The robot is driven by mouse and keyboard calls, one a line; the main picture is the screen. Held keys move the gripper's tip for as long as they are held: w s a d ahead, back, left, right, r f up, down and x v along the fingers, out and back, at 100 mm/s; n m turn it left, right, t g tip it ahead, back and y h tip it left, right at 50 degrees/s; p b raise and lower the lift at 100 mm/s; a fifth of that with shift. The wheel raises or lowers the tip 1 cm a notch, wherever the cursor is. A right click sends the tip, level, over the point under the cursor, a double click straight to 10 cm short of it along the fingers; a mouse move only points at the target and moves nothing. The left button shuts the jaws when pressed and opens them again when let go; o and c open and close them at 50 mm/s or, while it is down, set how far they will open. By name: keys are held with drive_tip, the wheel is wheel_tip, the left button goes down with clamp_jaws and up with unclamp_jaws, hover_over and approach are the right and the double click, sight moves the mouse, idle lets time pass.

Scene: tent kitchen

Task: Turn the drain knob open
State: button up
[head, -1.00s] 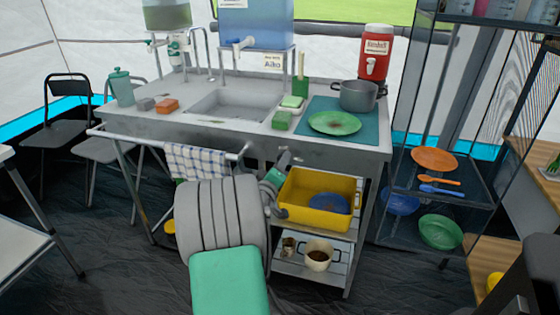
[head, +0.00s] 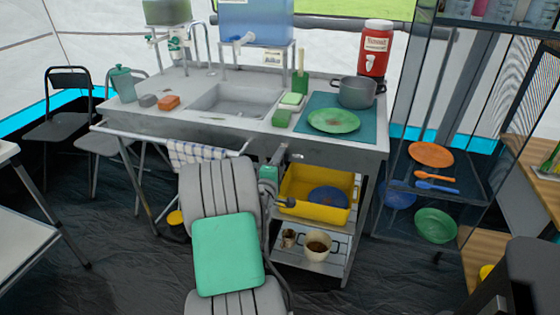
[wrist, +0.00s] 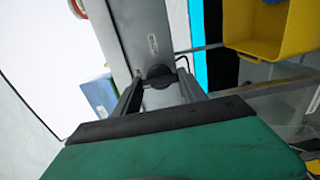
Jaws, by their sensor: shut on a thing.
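The dark round drain knob (wrist: 160,71) is on the grey front panel of the sink unit (wrist: 138,30) in the wrist view. The two dark fingers of my gripper (wrist: 160,84) reach up to it, one on each side, and are shut on it. In the head view my gripper (head: 280,154) is at the front of the sink unit (head: 325,150), under the counter edge. The knob is hidden there behind my arm. The sink basin (head: 235,100) looks empty.
A yellow tub (head: 300,188) with a blue plate sits on the shelf just right of my gripper, and also shows in the wrist view (wrist: 260,30). A checked towel (head: 195,152) hangs on the rail to the left. A cream pot (head: 318,245) stands below.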

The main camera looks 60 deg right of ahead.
idle(0.3)
drive_tip(key=o, duration=1.4)
drive_tip(key=a, duration=0.2)
drive_tip(key=s+a, duration=0.1)
drive_tip(key=a, duration=0.4)
drive_tip(key=shift+s+a, duration=0.15)
drive_tip(key=shift+a, duration=0.25)
